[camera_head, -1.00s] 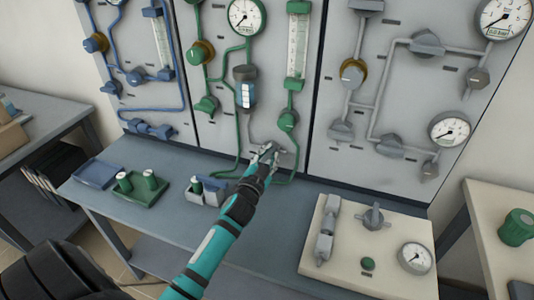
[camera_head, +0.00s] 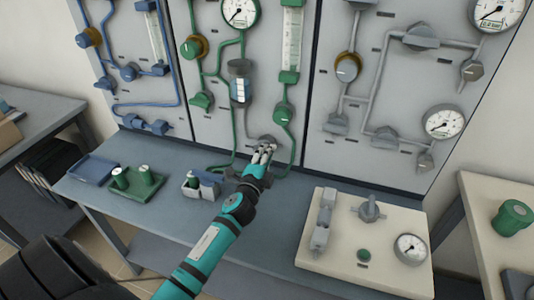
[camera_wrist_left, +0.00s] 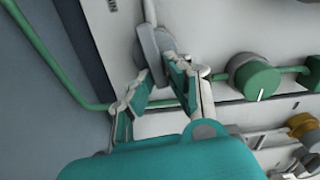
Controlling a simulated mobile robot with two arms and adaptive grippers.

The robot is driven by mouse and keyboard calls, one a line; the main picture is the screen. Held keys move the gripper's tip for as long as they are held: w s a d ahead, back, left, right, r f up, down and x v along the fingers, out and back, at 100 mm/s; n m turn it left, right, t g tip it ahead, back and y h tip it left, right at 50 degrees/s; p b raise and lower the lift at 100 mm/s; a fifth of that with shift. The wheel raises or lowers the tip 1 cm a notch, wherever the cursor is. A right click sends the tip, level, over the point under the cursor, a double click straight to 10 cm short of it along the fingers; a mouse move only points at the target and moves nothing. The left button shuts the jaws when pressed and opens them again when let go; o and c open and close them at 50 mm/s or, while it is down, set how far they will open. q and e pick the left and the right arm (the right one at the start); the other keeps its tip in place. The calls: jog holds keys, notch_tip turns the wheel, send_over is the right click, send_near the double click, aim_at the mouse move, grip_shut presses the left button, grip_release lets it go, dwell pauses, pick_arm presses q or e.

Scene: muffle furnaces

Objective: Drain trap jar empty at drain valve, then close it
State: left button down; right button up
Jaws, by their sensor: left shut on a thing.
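The trap jar (camera_head: 240,88) is a clear cylinder with a grey cap on the middle panel, showing blue and white bands; its exact liquid level is too small to read. Below it, the grey drain valve (camera_head: 268,141) sits near the panel's lower edge, partly hidden by my left gripper (camera_head: 263,154). In the left wrist view, the grey valve knob (camera_wrist_left: 154,42) lies at the fingertips, and my left gripper (camera_wrist_left: 157,88) is shut on its handle. My right gripper is not in view.
Green tubing and a green knob (camera_head: 284,114) are close to the right of the valve. On the bench stand a green tray (camera_head: 143,192), a blue tray (camera_head: 92,172) and a small grey holder (camera_head: 203,188). A cream plate (camera_head: 330,262) with fittings lies at right.

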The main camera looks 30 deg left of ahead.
pick_arm(q)
jog(key=shift+f+m, duration=0.15)
jog(key=shift+m, duration=0.65)
jog(key=c, duration=1.3)
grip_release()
jog(key=v, duration=1.2)
jog(key=shift+f, duration=0.1)
